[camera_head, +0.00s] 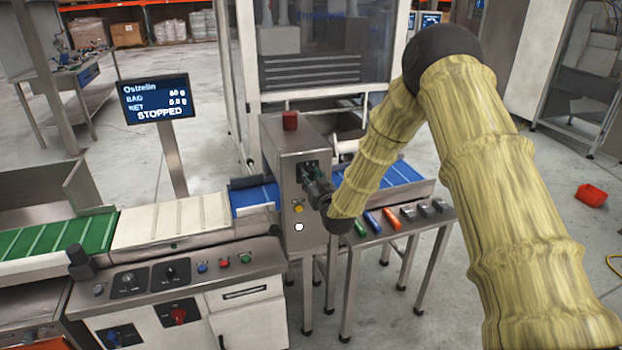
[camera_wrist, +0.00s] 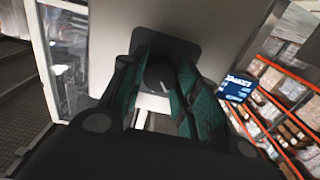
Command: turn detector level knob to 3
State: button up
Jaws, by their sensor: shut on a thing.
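The detector is a grey steel box (camera_head: 286,149) over the conveyor, with a red cap on top. In the wrist view its knob (camera_wrist: 158,76) is a dark round knob on a dark square plate (camera_wrist: 165,45) on the steel face. My gripper (camera_head: 311,172) reaches the detector's front face from the right. In the wrist view my gripper (camera_wrist: 160,82) has its two green-padded fingers on either side of the knob, shut on it. The knob's pointer and scale numbers cannot be read. In the head view my gripper hides the knob.
A yellow button (camera_head: 299,208) and a white button lie below on the detector face. A display (camera_head: 158,99) reads STOPPED. A side table (camera_head: 372,237) holds several small coloured blocks under my forearm. A control panel (camera_head: 180,275) with knobs stands at front left.

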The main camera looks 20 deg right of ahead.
jog(key=shift+d+f+m+b, duration=0.1)
jog(key=shift+f+m+b, duration=0.1)
jog(key=shift+m+b, duration=0.8)
jog(key=m+b, duration=0.5)
jog(key=m, duration=0.1)
jog(key=shift+b, duration=0.35)
jog(key=m+b, duration=0.3)
jog(key=m, duration=0.1)
jog(key=shift+m+b, duration=0.3)
jog(key=shift+b, duration=0.1)
jog(key=shift+m+b, duration=1.4)
jog(key=shift+m, duration=0.2)
jog(key=shift+r, duration=0.1)
jog(key=o, duration=1)
jog(key=shift+o, duration=0.2)
